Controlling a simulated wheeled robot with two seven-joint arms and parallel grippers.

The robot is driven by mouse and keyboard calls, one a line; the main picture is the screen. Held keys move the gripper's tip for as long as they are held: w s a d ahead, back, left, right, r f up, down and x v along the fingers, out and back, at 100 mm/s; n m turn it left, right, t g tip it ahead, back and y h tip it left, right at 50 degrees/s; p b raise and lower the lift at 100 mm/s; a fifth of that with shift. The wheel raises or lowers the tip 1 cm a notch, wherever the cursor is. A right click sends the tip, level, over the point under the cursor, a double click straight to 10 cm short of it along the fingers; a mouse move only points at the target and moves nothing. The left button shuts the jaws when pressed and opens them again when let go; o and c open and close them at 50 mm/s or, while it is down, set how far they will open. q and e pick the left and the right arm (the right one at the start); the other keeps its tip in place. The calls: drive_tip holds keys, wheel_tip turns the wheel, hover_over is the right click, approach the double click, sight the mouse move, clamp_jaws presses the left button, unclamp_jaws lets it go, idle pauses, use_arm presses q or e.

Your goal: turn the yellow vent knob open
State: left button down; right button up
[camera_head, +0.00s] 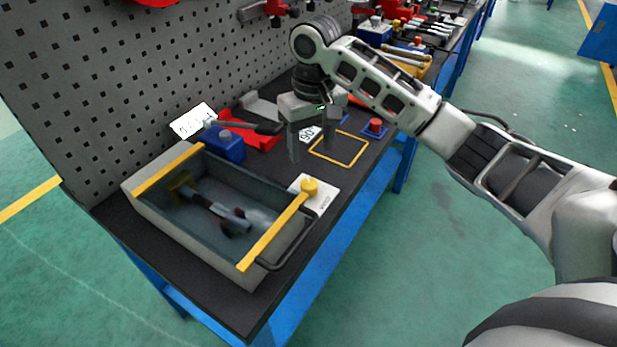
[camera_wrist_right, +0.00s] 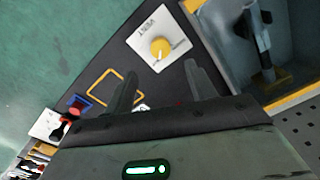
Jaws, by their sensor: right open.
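The yellow vent knob (camera_head: 309,186) sits on a white plate (camera_head: 322,197) at the front right corner of the grey tool tray. In the right wrist view the knob (camera_wrist_right: 160,48) shows on its white plate (camera_wrist_right: 148,32) marked VENT, beyond the fingertips. My right gripper (camera_head: 311,148) is open and empty above the bench, behind the knob and apart from it. Its two fingers (camera_wrist_right: 160,82) also show in the right wrist view, with the knob ahead of the gap between them. My left gripper is not in view.
The tray (camera_head: 165,220) with yellow edges holds tools and stands beside the knob plate. A yellow square outline (camera_head: 352,160) and a red button on a blue base (camera_head: 375,127) lie further back. A blue box (camera_head: 225,146) stands behind the tray. A pegboard (camera_head: 150,75) borders the bench.

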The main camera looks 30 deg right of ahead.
sight(309, 183)
wheel_tip(309, 183, down, 10)
drive_tip(key=shift+a+r, duration=0.1)
drive_tip(key=shift+a, duration=0.05)
drive_tip(key=shift+c, duration=0.4)
drive_tip(key=c, duration=0.9)
